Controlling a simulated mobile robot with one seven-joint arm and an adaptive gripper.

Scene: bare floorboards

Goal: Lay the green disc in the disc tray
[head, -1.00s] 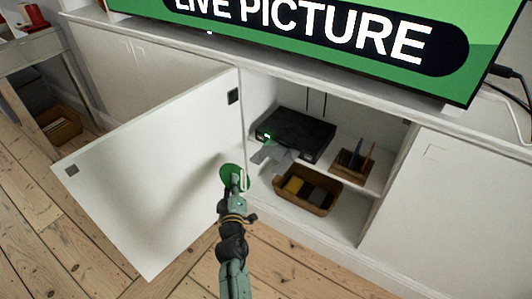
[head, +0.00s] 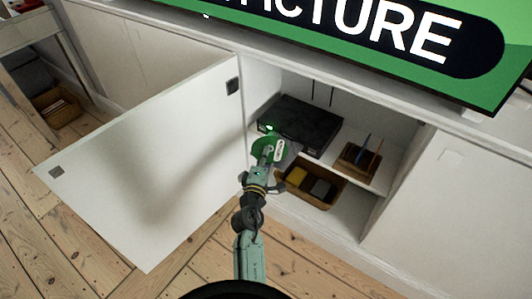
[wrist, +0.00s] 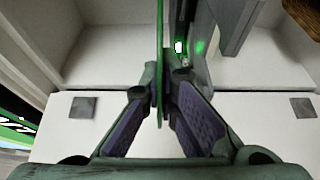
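The green disc (head: 262,143) is pinched at its edge in my gripper (head: 264,161), in front of the open cabinet. In the wrist view the disc (wrist: 160,50) is a thin edge-on sheet between the closed fingertips of my gripper (wrist: 165,88). The black player (head: 305,122) stands on the cabinet shelf with a green light at its front left. The disc tray is mostly behind the disc in the head view. A grey slab in the wrist view, probably the disc tray (wrist: 236,18), is right of the disc; contact cannot be told.
The open cabinet door (head: 150,165) stands to the left. A small wooden holder (head: 352,160) with upright items is right of the player. A brown basket (head: 322,203) is on the lower level. The television (head: 440,40) is above.

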